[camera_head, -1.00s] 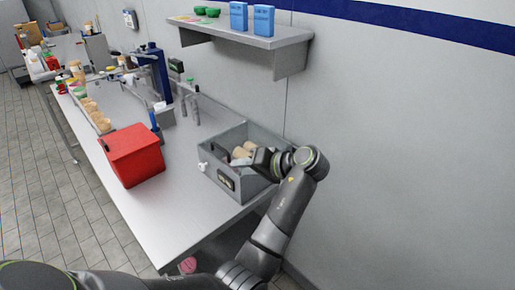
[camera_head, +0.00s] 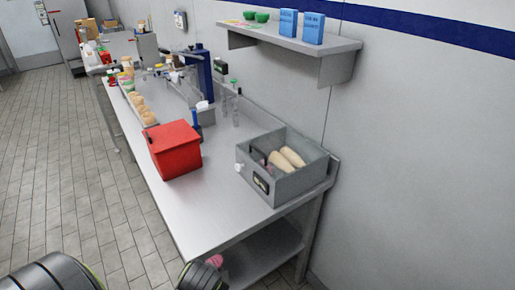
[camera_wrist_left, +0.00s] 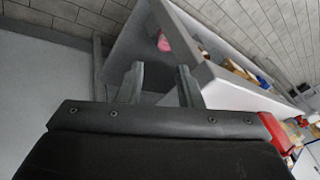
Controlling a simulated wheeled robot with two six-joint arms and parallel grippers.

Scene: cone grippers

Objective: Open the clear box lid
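I cannot make out a clear box or a clear lid for certain. An open grey bin (camera_head: 283,187) stands at the near right end of the steel table, with tan cone-shaped pieces (camera_head: 287,159) inside and a small white knob on its left side. My left gripper (camera_wrist_left: 158,84) shows in the left wrist view with its two fingers apart and nothing between them. It is clear of the table in free space. My right gripper is out of view; only dark parts of my arms show along the bottom of the head view.
A red box (camera_head: 174,149) stands on the table (camera_head: 212,207) left of the bin. A row of containers and a blue stand (camera_head: 199,77) lie farther back. A wall shelf (camera_head: 290,39) overhangs the right side. Floor at left is free.

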